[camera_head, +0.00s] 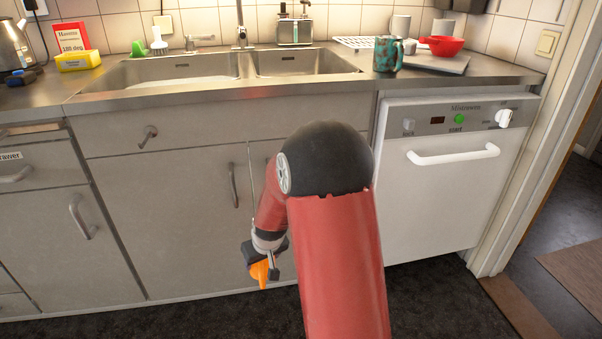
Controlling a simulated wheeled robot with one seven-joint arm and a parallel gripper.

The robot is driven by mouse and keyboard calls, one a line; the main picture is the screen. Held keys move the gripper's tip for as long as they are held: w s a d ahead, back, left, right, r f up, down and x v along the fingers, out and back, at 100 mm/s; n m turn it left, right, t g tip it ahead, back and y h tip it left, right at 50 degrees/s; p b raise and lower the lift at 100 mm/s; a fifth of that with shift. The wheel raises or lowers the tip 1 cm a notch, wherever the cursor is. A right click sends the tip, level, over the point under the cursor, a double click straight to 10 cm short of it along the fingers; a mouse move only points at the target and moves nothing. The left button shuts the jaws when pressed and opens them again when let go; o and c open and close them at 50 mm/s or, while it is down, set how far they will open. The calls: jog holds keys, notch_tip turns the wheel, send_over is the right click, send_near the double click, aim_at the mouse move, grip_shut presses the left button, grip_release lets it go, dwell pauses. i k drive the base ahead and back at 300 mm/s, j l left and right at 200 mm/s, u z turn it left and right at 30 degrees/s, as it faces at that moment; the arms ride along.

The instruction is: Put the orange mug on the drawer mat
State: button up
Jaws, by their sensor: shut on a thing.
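My gripper (266,263) hangs low in front of the sink cabinet, just left of my red arm. It is shut on the orange mug (261,272), which is largely hidden by the gripper and looks tilted. The mug is above the dark floor and clear of the cabinet doors as far as I can tell. At the left edge is a drawer front (40,166) with a label ending in "rawer" and a bar handle. A narrow strip above it may be an opening. I cannot make out the drawer mat.
The counter has a double sink (185,68), a teal mottled mug (388,53), a red bowl (441,45), a yellow sponge (78,61) and a kettle (14,46). A white dishwasher (440,180) stands right of my arm. The dark floor (180,318) is clear.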

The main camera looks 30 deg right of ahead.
aim_at(439, 64)
jog(key=l+z, duration=0.15)
jog(key=z, duration=0.25)
jog(key=l+z, duration=0.1)
jog(key=z, duration=0.3)
jog(key=l+z, duration=0.15)
jog(key=z, duration=0.25)
